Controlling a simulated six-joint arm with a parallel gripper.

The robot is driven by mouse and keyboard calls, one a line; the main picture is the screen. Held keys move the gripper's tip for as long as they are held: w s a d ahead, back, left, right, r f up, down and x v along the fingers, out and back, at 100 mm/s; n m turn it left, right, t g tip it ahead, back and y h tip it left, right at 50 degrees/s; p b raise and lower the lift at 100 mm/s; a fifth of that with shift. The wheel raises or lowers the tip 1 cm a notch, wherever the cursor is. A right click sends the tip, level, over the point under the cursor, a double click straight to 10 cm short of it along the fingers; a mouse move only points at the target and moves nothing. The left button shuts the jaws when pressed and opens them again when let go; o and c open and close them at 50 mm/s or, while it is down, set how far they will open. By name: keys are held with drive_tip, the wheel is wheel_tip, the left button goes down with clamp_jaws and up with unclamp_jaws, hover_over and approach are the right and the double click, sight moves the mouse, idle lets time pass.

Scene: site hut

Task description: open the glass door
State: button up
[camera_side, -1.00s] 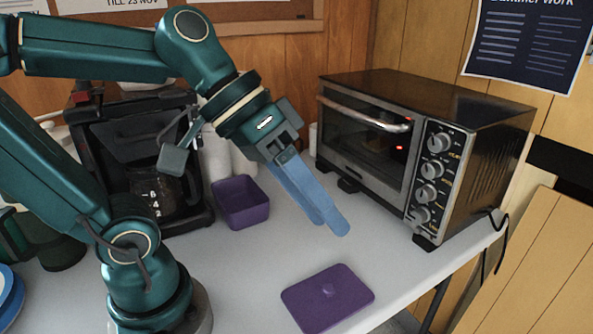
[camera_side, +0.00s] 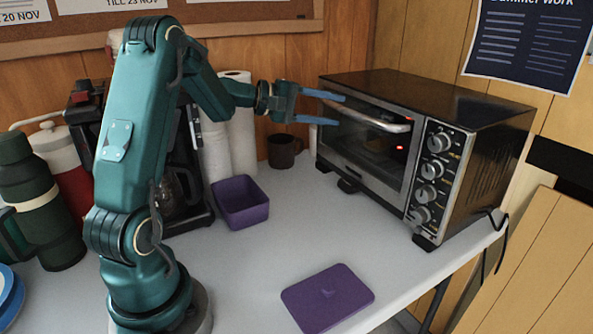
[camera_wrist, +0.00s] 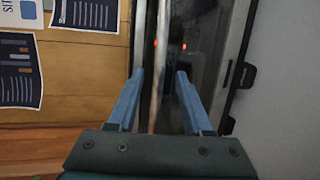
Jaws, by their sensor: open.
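The glass door (camera_side: 362,146) is the dark window front of the toaster oven (camera_side: 440,105), and it looks shut. A light metal handle (camera_side: 392,126) runs across its top. My gripper (camera_side: 338,109) is open and level, its blue fingers pointing at the left part of the handle. In the wrist view my gripper (camera_wrist: 160,74) shows a finger on each side of a long, pale bar, which looks like the handle (camera_wrist: 160,50). The dark door glass (camera_wrist: 205,50) lies behind it. I cannot tell whether either finger touches the bar.
A brown mug (camera_side: 284,151) and paper rolls (camera_side: 240,130) stand behind my wrist. A purple box (camera_side: 240,202) and a purple lid (camera_side: 327,297) are on the white table (camera_side: 290,240). The table in front of the oven is mostly clear. Knobs (camera_side: 428,170) line the oven's right side.

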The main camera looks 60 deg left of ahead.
sight(345, 112)
drive_tip(key=shift+x, duration=2.2)
clamp_jaws()
drive_tip(key=shift+d, duration=0.1)
